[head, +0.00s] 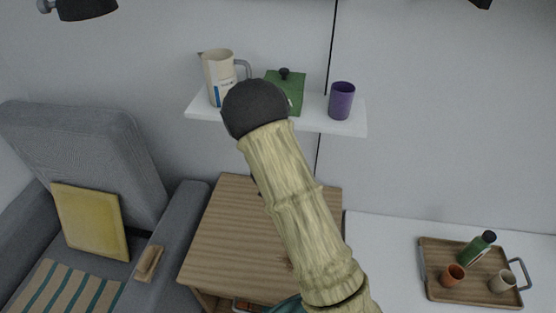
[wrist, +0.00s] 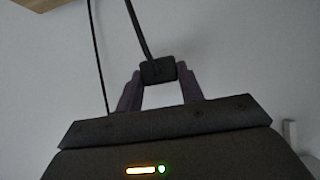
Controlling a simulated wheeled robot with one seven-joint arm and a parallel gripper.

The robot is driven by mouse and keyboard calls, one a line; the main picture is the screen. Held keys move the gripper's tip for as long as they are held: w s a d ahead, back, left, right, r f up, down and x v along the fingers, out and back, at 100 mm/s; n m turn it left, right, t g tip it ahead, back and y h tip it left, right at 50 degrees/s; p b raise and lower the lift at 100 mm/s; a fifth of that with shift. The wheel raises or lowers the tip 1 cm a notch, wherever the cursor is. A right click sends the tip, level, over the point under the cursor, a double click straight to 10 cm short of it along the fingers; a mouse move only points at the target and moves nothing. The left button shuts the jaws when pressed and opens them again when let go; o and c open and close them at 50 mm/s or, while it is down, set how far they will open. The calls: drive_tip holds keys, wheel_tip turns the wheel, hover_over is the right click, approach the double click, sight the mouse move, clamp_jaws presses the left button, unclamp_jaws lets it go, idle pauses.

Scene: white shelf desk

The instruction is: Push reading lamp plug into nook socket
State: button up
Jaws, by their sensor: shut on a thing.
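In the wrist view a dark, blocky plug (wrist: 158,71) sits between the fingertips of my gripper (wrist: 160,80), which is shut on it. A dark cord (wrist: 137,28) runs from the plug up and out of the picture. The plug's contact end cannot be made out. A pale wall fills the view behind it. I cannot make out the nook socket in either view. In the head view my own arm hides my gripper and the plug. A black lamp head (head: 86,9) shows at the top left; I cannot tell if it is the reading lamp.
A white shelf (head: 312,121) holds a jug (head: 219,78), a green item (head: 285,92) and a purple cup (head: 341,101). Below are a wooden table (head: 225,230), a grey armchair (head: 85,140) and a tray (head: 437,291) with small items. Another thin dark cord (wrist: 97,65) hangs left of the plug.

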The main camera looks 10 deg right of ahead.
drive_tip(key=shift+w+d, duration=0.35)
drive_tip(key=shift+w, duration=0.4)
drive_tip(key=shift+w+d, duration=0.3)
drive_tip(key=shift+w, duration=0.45)
drive_tip(key=o, duration=1.2)
drive_tip(key=shift+c, duration=0.2)
drive_tip(key=shift+a, duration=0.1)
drive_tip(key=p+v, duration=0.1)
drive_tip(key=v, duration=1.6)
drive_tip(key=shift+p, duration=0.4)
drive_tip(key=shift+s, duration=0.2)
